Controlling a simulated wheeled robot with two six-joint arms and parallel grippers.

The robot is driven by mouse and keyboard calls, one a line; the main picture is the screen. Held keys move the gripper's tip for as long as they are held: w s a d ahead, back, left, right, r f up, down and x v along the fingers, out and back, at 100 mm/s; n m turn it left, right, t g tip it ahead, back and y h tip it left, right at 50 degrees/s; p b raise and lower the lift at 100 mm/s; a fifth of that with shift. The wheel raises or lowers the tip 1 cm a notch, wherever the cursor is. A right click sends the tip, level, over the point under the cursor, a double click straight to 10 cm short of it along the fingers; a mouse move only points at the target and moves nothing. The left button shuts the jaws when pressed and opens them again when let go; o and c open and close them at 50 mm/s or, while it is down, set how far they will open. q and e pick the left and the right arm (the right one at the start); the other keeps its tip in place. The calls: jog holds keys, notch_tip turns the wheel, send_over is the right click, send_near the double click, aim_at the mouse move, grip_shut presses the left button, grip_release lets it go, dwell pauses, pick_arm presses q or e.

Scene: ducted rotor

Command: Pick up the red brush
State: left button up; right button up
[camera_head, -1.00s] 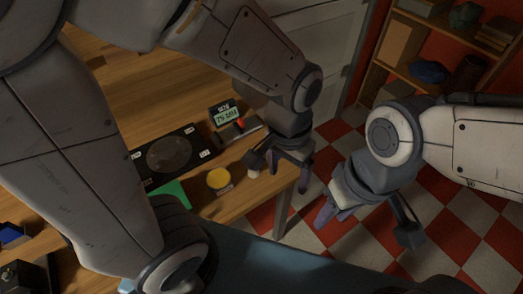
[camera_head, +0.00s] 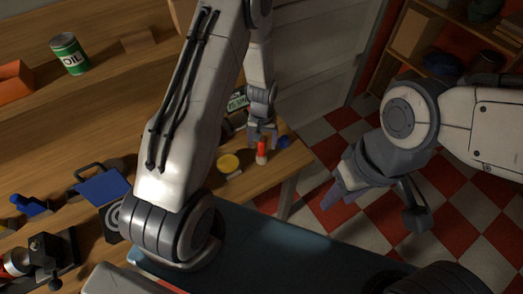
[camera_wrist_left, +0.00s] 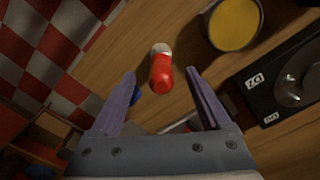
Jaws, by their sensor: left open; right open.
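The red brush (camera_head: 262,148), red with a pale end, is on the wooden table near its right edge. It also shows in the left wrist view (camera_wrist_left: 161,74), in line with the gap between the fingertips. My left gripper (camera_head: 262,136) is open just above and behind the brush in the head view. Its two fingers (camera_wrist_left: 160,78) are apart in the left wrist view, with no visible grip on the brush. My right gripper (camera_head: 332,190) is open and empty over the checkered floor, right of the table.
A yellow disc-like item (camera_head: 228,163) lies left of the brush, and a small blue object (camera_head: 284,141) lies close on its right. A black panel with a round plate (camera_wrist_left: 290,85) is nearby.

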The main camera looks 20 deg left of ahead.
aim_at(262, 151)
pick_arm(q)
jog(key=shift+a+f+p, duration=0.1)
jog(key=shift+f+p, duration=1.2)
jog(key=shift+f, duration=1.5)
grip_shut()
